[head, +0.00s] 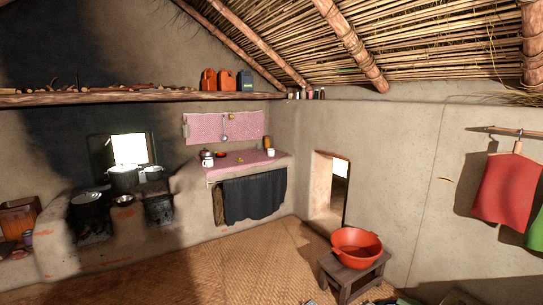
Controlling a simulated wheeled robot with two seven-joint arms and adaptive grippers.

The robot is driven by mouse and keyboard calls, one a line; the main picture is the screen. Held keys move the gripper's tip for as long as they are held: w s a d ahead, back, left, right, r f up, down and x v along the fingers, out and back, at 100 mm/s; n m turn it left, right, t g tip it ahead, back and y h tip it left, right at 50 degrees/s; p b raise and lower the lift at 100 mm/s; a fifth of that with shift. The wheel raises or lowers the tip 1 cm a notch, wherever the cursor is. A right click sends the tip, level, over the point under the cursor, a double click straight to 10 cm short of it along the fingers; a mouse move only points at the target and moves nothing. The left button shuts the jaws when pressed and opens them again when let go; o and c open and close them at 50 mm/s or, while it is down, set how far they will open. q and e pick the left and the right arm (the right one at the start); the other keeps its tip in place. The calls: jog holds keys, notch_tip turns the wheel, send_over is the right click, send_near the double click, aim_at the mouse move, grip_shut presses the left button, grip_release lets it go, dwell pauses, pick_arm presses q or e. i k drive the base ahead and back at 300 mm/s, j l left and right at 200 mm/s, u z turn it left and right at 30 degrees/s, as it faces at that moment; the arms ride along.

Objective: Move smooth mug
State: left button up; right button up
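A small white cup (271,152), which may be the smooth mug, stands upright on the pink-covered counter (243,163) near its right end. It is too small in the head view to make out a handle or surface. A white vessel with a dark top (207,160) stands at the counter's left end. I cannot make out either of my grippers. Small dark shapes are cut off at the bottom edge, and I cannot tell what they are.
A red basin (356,241) sits on a low wooden stool (350,275) at the right. The mud hearth (125,225) with pots is at the left. A dark cloth (254,197) hangs below the counter. The woven floor mat (220,265) is clear in the middle.

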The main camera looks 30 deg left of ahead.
aim_at(270, 152)
jog(key=i+j+u, duration=0.5)
jog(key=i+u, duration=0.15)
jog(key=u, duration=0.15)
jog(key=i+u, duration=1.15)
jog(key=i, duration=1.2)
jog(key=i+z, duration=0.45)
jog(key=i, duration=0.35)
jog(key=i+z, duration=0.35)
jog(key=i+j+z, duration=0.1)
jog(key=i+z, duration=0.25)
jog(key=i, duration=0.25)
jog(key=i+z, duration=0.3)
jog(key=i, duration=0.2)
jog(key=i+z, duration=0.3)
jog(key=i, duration=0.25)
